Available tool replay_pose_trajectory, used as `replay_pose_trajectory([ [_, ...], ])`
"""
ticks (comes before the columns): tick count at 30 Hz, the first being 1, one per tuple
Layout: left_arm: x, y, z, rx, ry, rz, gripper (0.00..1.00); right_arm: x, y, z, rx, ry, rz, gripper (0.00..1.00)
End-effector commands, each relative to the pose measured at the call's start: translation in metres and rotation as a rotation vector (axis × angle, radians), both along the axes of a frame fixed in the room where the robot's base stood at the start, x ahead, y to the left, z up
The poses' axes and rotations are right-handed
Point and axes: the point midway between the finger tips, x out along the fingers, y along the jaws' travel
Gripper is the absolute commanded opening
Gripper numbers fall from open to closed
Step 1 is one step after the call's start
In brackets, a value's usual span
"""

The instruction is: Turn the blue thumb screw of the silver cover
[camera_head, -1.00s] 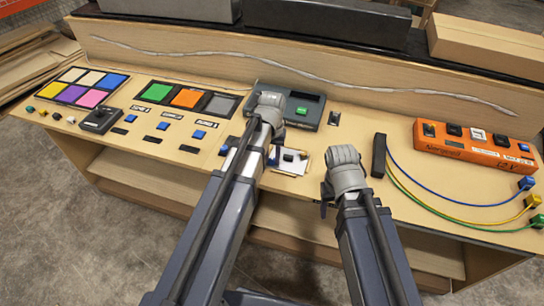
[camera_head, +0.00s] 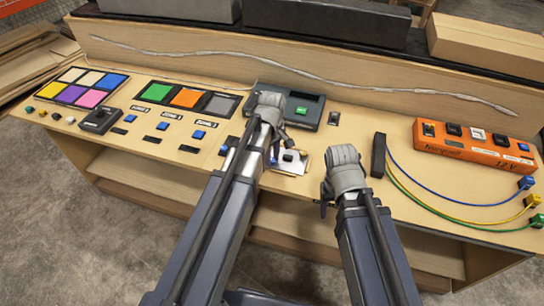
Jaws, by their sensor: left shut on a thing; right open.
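The silver cover (camera_head: 291,168) lies flat on the front part of the tabletop, right of my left forearm, with a small dark knob (camera_head: 288,157) showing on it. My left gripper (camera_head: 276,150) points down at the cover's left edge. It is shut on the blue thumb screw (camera_head: 273,159), which is mostly hidden by the fingers and the arm. My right gripper (camera_head: 324,204) is open and empty, to the right of the cover near the table's front edge; its fingers are small and partly hidden by the wrist.
A dark console box with a green button (camera_head: 301,111) stands behind the cover. At the right are a black block (camera_head: 379,155) with coloured cables and an orange power box (camera_head: 470,145). Coloured panels (camera_head: 90,87) and blue switches fill the left side.

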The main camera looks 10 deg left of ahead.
Motion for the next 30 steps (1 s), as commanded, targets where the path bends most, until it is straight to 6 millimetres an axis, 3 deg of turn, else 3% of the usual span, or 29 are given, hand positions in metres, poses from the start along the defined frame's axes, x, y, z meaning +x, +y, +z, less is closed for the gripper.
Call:
replay_pose_trajectory([
  [13, -0.0004, 0.0004, -0.0004, 0.001, 0.001, 0.247, 0.0, 0.0, 0.0, -0.0004, 0.0, 0.0, 0.0, 0.62],
  [30, 0.0, 0.0007, -0.0004, 0.001, 0.0, 0.298, 0.0, 0.0, 0.0, -0.0003, 0.0, 0.0, 0.0, 0.62],
])
